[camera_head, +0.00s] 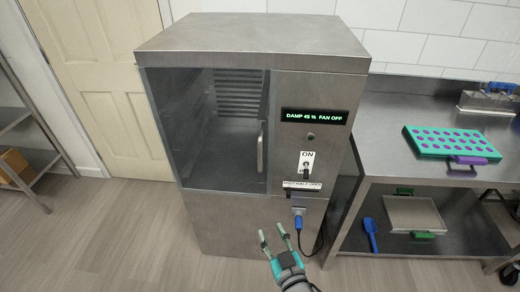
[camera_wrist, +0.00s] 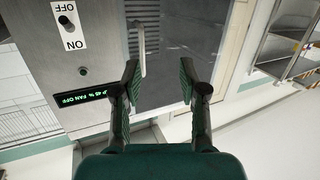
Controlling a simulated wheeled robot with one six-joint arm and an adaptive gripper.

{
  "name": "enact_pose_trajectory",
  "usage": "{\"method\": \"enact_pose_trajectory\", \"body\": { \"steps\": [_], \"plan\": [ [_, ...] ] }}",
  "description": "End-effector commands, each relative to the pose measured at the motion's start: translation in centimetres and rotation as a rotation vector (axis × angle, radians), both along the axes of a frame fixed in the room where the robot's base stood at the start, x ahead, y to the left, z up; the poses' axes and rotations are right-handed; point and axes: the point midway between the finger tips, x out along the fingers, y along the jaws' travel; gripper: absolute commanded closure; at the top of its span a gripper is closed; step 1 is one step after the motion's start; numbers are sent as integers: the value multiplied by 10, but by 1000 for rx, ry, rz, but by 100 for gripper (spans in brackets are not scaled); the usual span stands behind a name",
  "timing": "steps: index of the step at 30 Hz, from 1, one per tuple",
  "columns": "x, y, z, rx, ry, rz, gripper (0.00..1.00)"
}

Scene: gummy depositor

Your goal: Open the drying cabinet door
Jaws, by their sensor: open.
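The drying cabinet (camera_head: 250,45) is a grey steel box with a glazed door (camera_head: 190,130) on its left part. The door looks shut, with shelf rails showing behind the glass. Its upright pale handle (camera_head: 261,153) is at the door's right edge; the wrist view also shows the handle (camera_wrist: 142,48), just beyond my left-hand fingertip. My gripper (camera_head: 273,235) is open and empty, in front of the cabinet's lower part and below the handle in the head view. In the wrist view, the two fingers of my gripper (camera_wrist: 159,78) are spread apart and do not hold the handle.
The cabinet's display (camera_head: 314,117) reads "DAMP 45 % FAN OFF". Below it is an ON/OFF switch (camera_head: 306,168). A blue plug (camera_head: 298,222) with a cable is low on the front. A steel bench (camera_head: 400,150) with a green mould tray (camera_head: 452,145) stands right. Floor (camera_head: 110,230) at left is clear.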

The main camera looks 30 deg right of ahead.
Motion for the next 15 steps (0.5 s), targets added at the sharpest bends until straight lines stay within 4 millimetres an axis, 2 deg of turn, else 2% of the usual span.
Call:
{"method": "enact_pose_trajectory", "body": {
  "steps": [1, 3, 9, 15],
  "plan": [
    [19, -4, 11, 0, -21, -20, 58],
    [41, -11, 24, 1, -38, -50, 58],
    [95, -30, 66, 12, -94, -142, 58],
    [124, -43, 95, 25, -131, -205, 58]
  ]
}}
